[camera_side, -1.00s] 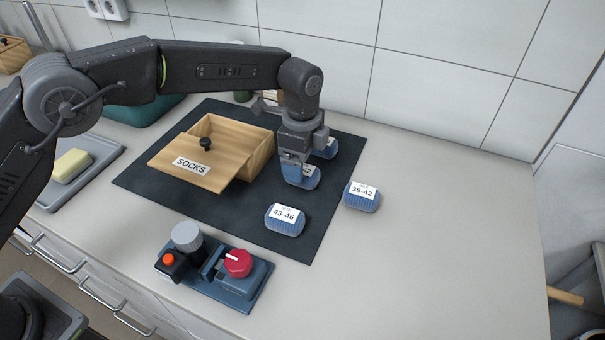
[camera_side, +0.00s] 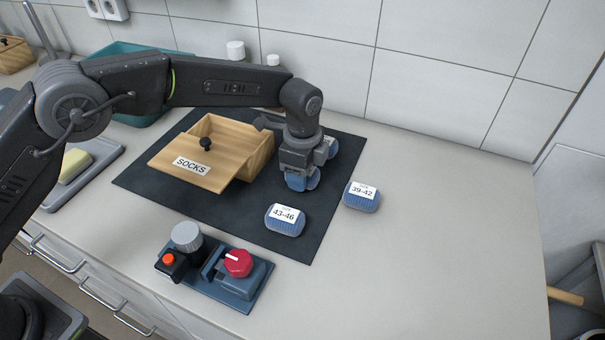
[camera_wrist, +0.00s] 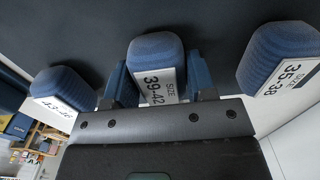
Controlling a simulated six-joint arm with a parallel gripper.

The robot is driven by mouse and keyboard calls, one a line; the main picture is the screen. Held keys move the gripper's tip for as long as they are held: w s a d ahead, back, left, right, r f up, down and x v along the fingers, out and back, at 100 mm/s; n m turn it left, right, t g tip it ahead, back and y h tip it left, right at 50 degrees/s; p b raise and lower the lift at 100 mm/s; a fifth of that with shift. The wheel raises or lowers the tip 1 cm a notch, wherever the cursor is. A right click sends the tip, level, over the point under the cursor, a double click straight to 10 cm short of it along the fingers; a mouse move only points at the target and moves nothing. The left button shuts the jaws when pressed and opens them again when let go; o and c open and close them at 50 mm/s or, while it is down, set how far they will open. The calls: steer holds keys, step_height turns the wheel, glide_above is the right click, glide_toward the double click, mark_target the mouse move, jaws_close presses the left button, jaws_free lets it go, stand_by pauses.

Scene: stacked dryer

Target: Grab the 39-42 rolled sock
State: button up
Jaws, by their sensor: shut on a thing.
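A blue ribbed rolled sock labelled 39-42 (camera_wrist: 156,50) is between the two fingers of my gripper (camera_wrist: 160,75) in the wrist view. My gripper (camera_side: 301,183) is shut on it, low over the dark mat right of the wooden box. In the side view my gripper mostly covers this sock (camera_side: 314,178), and its label is hidden. A second rolled sock labelled 39-42 (camera_side: 361,196) lies just off the mat's right edge on the counter.
A 43-46 sock (camera_side: 285,219) lies in front on the mat (camera_side: 235,217). A 35-38 sock (camera_wrist: 283,55) lies close beside the gripper. The SOCKS box (camera_side: 262,160) has its lid askew. A knob-and-button panel (camera_side: 250,290) stands in front. The right counter is clear.

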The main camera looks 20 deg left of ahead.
steer(key=shift+c, duration=0.6)
steer(key=shift+r, duration=0.1)
